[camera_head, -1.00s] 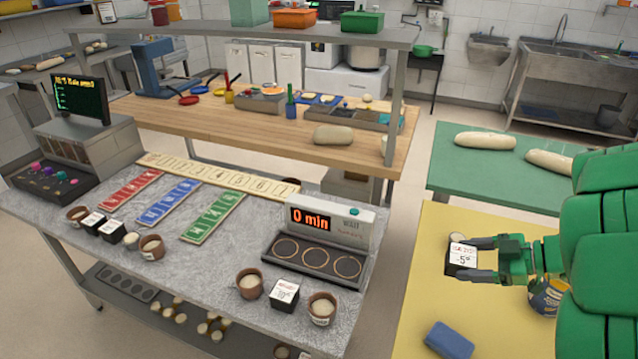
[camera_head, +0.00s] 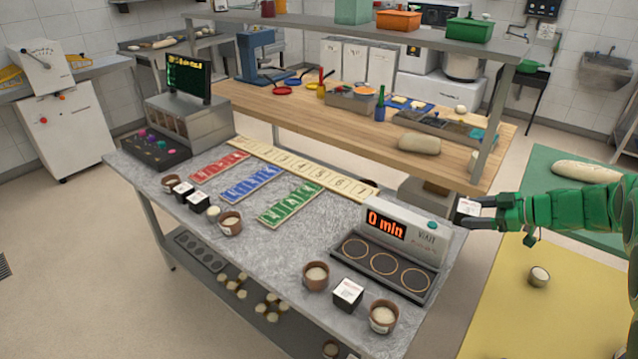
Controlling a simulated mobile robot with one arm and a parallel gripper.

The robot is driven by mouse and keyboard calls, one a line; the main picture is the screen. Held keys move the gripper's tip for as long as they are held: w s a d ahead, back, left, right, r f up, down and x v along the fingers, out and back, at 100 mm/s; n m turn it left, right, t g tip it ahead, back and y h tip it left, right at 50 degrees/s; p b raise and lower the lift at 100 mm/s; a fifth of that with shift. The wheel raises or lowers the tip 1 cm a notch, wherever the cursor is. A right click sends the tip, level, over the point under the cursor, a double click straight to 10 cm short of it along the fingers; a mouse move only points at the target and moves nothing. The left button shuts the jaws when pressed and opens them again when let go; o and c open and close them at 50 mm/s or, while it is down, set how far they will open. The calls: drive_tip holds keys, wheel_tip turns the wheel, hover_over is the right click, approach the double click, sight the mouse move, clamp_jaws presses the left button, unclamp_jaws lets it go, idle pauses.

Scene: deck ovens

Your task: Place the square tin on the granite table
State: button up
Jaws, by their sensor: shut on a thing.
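The square tin (camera_head: 467,208) is small, with a white label on top. My gripper (camera_head: 474,211) is shut on it and holds it in the air by the right corner of the granite table, at the far side of the timer unit. The granite table (camera_head: 300,255) is grey and speckled, in the middle of the view. Two more black tins with white labels stand at its left, and another labelled black tin (camera_head: 348,294) stands near its front edge.
The timer unit (camera_head: 396,235) with three rings fills the table's right end. Round brown pots (camera_head: 316,276) flank the front tin. Colored cards (camera_head: 290,203) and a numbered strip lie farther back. Bare granite shows in the middle.

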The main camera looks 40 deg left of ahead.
drive_tip(key=w+a+r+m+t, duration=0.1)
drive_tip(key=w+a, duration=0.4)
drive_tip(key=a, duration=0.4)
drive_tip(key=w+a+r+m, duration=0.1)
drive_tip(key=w+a+r, duration=0.1)
drive_tip(key=w+a, duration=0.55)
wheel_tip(320, 180, down, 8)
drive_tip(key=s+a, duration=0.1)
drive_tip(key=shift+s+a+f, duration=0.15)
drive_tip(key=shift+s+f, duration=0.05)
drive_tip(key=shift+s, duration=0.2)
drive_tip(key=shift+f, duration=5)
drive_tip(key=o, duration=1.6)
drive_tip(key=shift+f, duration=0.1)
drive_tip(key=shift+c, duration=0.2)
drive_tip(key=shift+v, duration=6.1)
